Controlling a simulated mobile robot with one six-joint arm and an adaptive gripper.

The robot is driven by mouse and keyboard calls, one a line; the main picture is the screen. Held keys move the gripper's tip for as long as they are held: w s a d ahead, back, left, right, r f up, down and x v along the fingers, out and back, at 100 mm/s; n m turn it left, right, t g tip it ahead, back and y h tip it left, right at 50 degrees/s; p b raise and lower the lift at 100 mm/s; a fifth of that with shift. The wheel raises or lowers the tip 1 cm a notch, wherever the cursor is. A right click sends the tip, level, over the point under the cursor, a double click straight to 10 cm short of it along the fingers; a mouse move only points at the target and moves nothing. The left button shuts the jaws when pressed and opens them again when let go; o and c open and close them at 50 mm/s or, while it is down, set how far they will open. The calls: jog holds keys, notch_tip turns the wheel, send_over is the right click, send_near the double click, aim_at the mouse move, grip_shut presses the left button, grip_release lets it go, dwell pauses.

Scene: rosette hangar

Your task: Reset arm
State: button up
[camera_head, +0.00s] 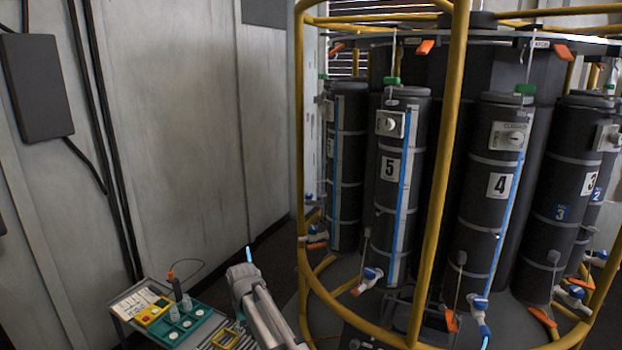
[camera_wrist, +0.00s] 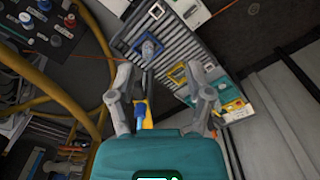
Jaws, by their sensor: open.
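My arm (camera_head: 264,314) shows in the head view as a light grey link at the lower middle, near the cart with the trays. In the wrist view my gripper (camera_wrist: 160,84) has its two grey fingers spread apart. A teal body fills the lower middle behind the fingers. A small blue and yellow item (camera_wrist: 141,112) shows beside the left finger; I cannot tell what it is or whether it touches. No object is clearly held between the fingers.
A cart (camera_head: 118,308) at the lower left bears a yellow tray (camera_head: 152,312) and a teal tray (camera_head: 180,328) with small bottles. A yellow tubular frame (camera_head: 437,180) surrounds tall black cylinders, including number 5 (camera_head: 391,190) and number 4 (camera_head: 493,190). A grey wall (camera_head: 190,130) stands behind the cart.

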jog(key=s+d+f+m+b, duration=0.1)
jog(key=s+d+f+b, duration=0.2)
jog(key=d, duration=0.8)
jog(key=s+d+f+m+b, duration=0.1)
jog(key=s+d+f+b, duration=0.2)
jog(key=s+d, duration=0.4)
jog(key=s+d+f+m+b, duration=0.2)
jog(key=s+d+f+b, duration=0.2)
jog(key=d, duration=1.3)
jog(key=shift+s, duration=0.85)
dwell(0.9)
